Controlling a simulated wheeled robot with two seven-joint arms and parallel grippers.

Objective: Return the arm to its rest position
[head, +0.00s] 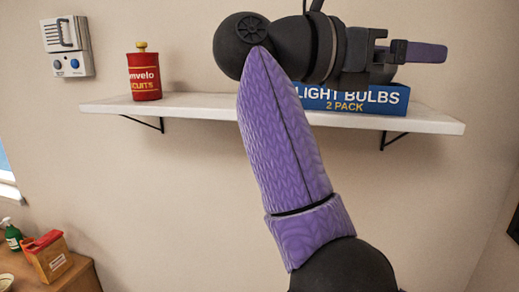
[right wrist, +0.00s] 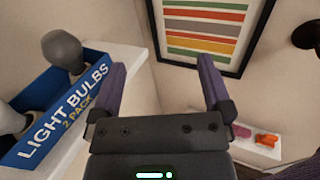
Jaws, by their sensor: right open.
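My right arm (head: 285,140) rises through the middle of the head view, bent at the top, in front of the wall shelf. My right gripper (head: 425,52) points right, above the shelf's right part, and appears in front of the light bulb box. In the right wrist view my right gripper (right wrist: 163,75) has its two purple fingers spread wide with nothing between them. My left arm and gripper are not in view.
The white shelf (head: 200,106) holds a red biscuit tin (head: 144,77) and a blue light bulb box (head: 370,98), partly hidden by my arm. The box (right wrist: 62,113) lies left of my gripper in the wrist view. A framed striped picture (right wrist: 204,30) hangs beyond.

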